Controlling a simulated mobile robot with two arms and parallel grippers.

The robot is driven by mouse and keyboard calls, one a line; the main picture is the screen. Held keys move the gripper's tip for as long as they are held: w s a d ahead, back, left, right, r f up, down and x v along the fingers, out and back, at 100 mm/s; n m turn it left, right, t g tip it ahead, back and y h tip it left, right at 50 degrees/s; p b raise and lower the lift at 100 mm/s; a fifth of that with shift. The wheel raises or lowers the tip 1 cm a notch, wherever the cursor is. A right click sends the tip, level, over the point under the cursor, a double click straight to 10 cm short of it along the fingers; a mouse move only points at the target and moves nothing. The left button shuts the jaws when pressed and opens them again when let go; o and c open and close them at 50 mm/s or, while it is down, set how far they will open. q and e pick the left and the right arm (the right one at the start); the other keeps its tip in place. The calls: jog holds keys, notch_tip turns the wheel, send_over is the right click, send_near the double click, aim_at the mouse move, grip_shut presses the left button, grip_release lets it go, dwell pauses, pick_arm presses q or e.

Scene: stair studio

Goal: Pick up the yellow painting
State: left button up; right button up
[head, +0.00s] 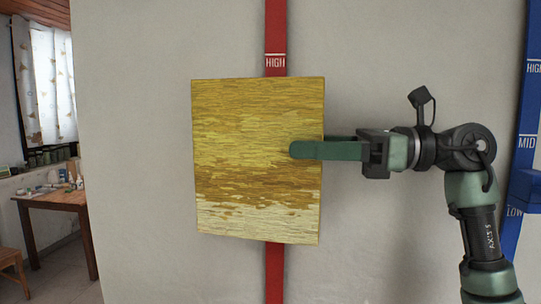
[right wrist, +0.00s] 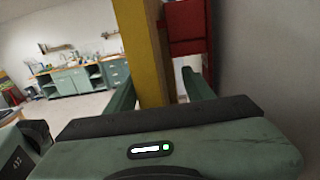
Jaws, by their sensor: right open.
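The yellow painting (head: 250,130) hangs on the pale wall over a red vertical strip, its face streaked yellow, ochre and cream. My right gripper (head: 297,150) comes in from the right, with one green finger in front of the painting's right part. The other finger is hidden in the head view. In the right wrist view the painting's edge (right wrist: 144,45) stands between the two parted fingers of the right gripper (right wrist: 158,78). The gripper is open; I cannot tell whether either finger touches the painting. My left gripper is not in view.
The red strip (head: 275,30) is marked HIGH above the painting. A red bracket (right wrist: 187,28) shows beside the painting in the right wrist view. A blue strip (head: 528,100) with a blue bracket is at the far right. A wooden table (head: 55,200) with small items stands at left.

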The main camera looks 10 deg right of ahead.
jog(key=shift+s, duration=0.1)
jog(key=shift+d, duration=0.1)
grip_shut()
dwell(1.2)
